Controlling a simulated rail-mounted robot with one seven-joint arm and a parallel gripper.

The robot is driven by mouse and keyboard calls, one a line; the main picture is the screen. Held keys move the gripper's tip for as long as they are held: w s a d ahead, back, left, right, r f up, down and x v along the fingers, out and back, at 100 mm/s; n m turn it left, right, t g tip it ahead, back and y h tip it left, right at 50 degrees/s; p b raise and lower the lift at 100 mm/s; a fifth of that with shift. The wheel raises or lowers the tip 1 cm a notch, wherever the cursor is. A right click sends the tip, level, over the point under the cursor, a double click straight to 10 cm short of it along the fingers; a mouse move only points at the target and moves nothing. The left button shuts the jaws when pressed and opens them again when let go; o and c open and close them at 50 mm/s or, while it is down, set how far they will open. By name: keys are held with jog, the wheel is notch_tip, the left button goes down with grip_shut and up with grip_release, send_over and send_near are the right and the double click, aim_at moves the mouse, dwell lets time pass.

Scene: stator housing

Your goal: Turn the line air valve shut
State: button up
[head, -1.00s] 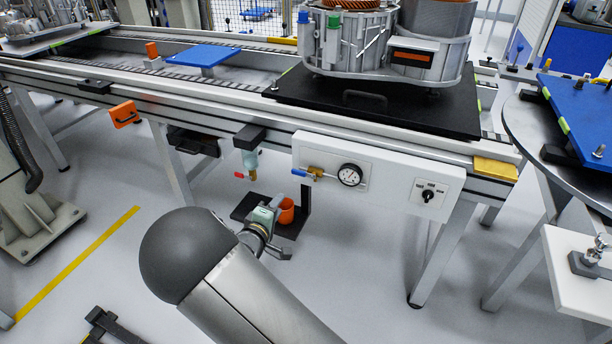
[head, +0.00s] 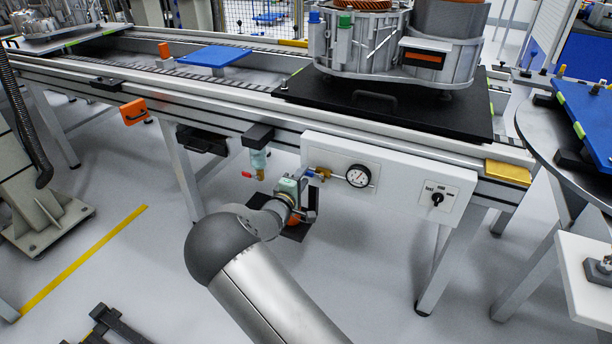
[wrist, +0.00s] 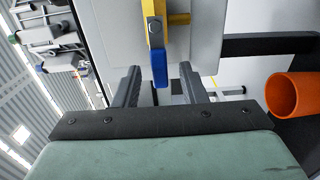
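The line air valve (head: 323,173) is a small brass body on the front of the white panel, left of the round gauge. In the wrist view its brass and yellow part (wrist: 155,25) carries a blue lever (wrist: 160,68). My gripper (head: 305,188) is at the left end of the panel, by the valve, and hides most of the lever in the head view. In the wrist view my gripper (wrist: 162,78) is open. The blue lever's end lies between the two dark fingers, with a visible gap on each side.
A pressure gauge (head: 358,176) and a black selector knob (head: 437,198) are on the same panel. A filter unit with a red handle (head: 247,174) hangs to the left. An orange cup (wrist: 290,95) is close right of my fingers in the wrist view.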

jog(key=shift+x, duration=1.4)
grip_shut()
